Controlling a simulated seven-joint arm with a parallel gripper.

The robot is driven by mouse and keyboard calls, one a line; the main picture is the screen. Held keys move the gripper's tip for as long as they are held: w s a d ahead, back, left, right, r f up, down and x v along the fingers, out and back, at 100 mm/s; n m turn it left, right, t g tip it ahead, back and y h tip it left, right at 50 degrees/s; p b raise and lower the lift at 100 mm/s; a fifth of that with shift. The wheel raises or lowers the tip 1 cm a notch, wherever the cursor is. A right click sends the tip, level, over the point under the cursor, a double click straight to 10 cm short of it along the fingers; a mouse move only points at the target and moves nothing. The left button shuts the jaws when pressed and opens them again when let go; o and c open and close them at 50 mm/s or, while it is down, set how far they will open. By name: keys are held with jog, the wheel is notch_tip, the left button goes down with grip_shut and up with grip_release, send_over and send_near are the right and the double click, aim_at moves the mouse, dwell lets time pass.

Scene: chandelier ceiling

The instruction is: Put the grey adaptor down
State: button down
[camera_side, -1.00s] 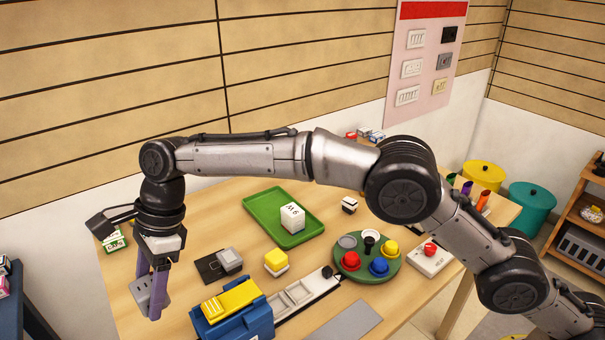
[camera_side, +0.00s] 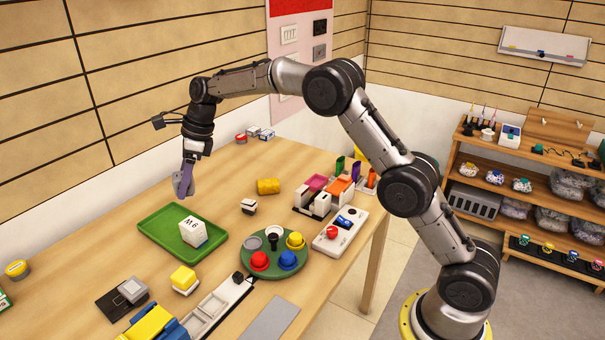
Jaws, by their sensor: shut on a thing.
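My gripper (camera_side: 187,188), with purple fingers, points down and is shut on the grey adaptor (camera_side: 178,184). The fingers partly cover the adaptor. It appears in the picture just above the far edge of the green tray (camera_side: 152,236); its exact height over the table (camera_side: 105,232) is hard to tell, but no contact below it is visible.
A white block marked M 6 (camera_side: 193,232) stands on the tray. A grey block (camera_side: 132,290) sits on a black pad (camera_side: 112,304). A yellow-and-white block (camera_side: 184,279), a small black-and-white block (camera_side: 248,206) and a yellow block (camera_side: 268,186) stand nearby. A round green board (camera_side: 273,270) holds coloured knobs.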

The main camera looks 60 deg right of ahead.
jog(key=s+d+m+t+h, duration=0.1)
jog(key=s+d+m, duration=0.2)
jog(key=d, duration=1)
jog(key=s+d+m+h, duration=0.1)
jog(key=s+d+m, duration=0.15)
jog(key=d, duration=0.95)
jog(key=s+d+m+h, duration=0.1)
jog(key=s+d+m, duration=0.1)
jog(key=s+d, duration=0.45)
jog(key=s+d+m+h, duration=0.1)
jog(key=s+d+m, duration=0.25)
jog(key=d, duration=0.55)
send_over(309, 171)
jog(key=s, duration=0.2)
jog(key=shift+n+t, duration=0.4)
jog(key=f, duration=1.5)
jog(key=shift+w+a, duration=0.15)
jog(key=shift+w, duration=0.05)
jog(key=shift+w+f, duration=0.1)
jog(key=shift+f, duration=1.55)
jog(key=shift+f, duration=0.15)
